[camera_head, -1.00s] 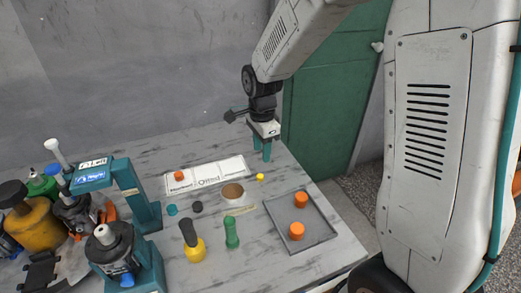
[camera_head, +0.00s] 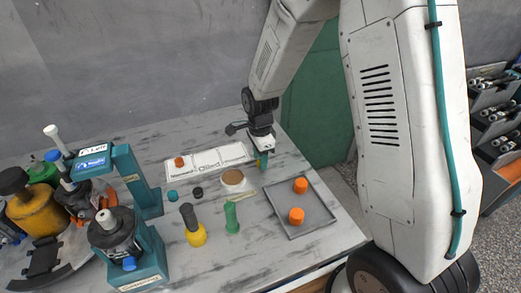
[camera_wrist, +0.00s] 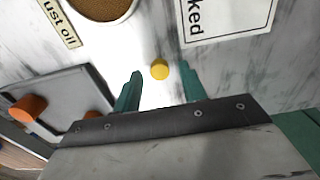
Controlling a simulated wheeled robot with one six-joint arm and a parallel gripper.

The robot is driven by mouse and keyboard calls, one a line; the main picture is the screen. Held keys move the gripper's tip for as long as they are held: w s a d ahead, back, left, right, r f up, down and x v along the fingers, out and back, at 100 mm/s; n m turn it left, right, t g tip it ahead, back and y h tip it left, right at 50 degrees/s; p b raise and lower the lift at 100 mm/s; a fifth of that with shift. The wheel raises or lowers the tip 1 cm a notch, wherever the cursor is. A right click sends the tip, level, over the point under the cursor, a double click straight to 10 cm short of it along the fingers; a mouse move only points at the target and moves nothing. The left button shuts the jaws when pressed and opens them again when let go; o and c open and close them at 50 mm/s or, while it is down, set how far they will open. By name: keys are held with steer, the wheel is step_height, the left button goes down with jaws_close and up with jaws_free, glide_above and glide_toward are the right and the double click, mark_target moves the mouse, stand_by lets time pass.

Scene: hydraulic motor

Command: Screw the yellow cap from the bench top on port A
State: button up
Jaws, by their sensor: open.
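The small round yellow cap (camera_wrist: 160,69) lies on the bench top, between and just ahead of the fingertips in the wrist view. My gripper (camera_wrist: 161,84) has its two teal fingers apart, one on each side of the cap's line, with nothing held. In the head view my gripper (camera_head: 262,161) points down close above the bench, and its fingers mostly hide the cap. A dark cylindrical unit with a white top (camera_head: 115,232) stands in a teal frame at the left. I cannot tell which opening is port A.
A grey tray (camera_head: 279,222) with two orange caps (camera_head: 297,215) is to the right of my gripper. A brown-filled round dish (camera_head: 233,178) and a white label sheet (camera_head: 209,161) with an orange cap are near. Yellow (camera_head: 194,229) and green (camera_head: 232,218) tools stand in front.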

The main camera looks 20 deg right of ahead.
steer(key=shift+f, duration=0.35)
jaws_close()
steer(key=shift+r, duration=0.1)
stand_by(0.4)
steer(key=shift+r, duration=2.9)
